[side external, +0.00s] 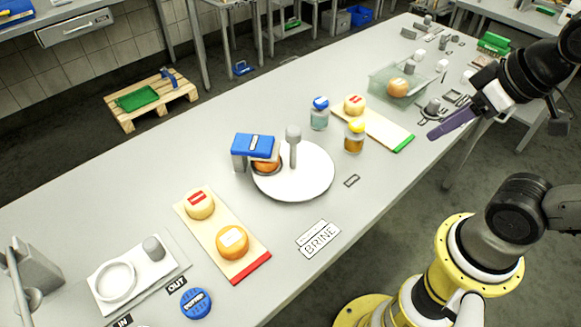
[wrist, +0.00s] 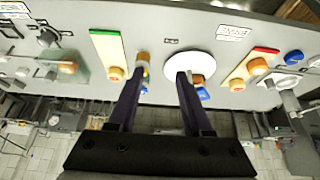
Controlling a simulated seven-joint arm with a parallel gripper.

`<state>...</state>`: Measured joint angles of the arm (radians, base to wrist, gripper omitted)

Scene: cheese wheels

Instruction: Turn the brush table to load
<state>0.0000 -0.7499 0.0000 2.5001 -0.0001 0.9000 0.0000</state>
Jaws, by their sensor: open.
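The brush table is a white round disc (side external: 305,185) with a grey upright post (side external: 293,145) standing on it. A blue-topped brush block (side external: 254,146) is at its left edge, with an orange cheese wheel (side external: 266,165) under it, partly hidden by the block. In the wrist view the disc (wrist: 190,62) lies beyond my right finger. My gripper (side external: 434,134) has purple fingers and is at the right of the side view, above the table's right edge and well apart from the disc. In the wrist view my gripper (wrist: 161,72) is open, with nothing held between its fingers.
Jars with blue (side external: 320,103) and yellow (side external: 356,126) lids stand behind the disc, near a green-ended board (side external: 404,143). A red-ended board (side external: 255,269) with two cheeses lies at the front left. A clear tank (side external: 376,88) holds a cheese. A BRINE sign (side external: 318,239) lies in front.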

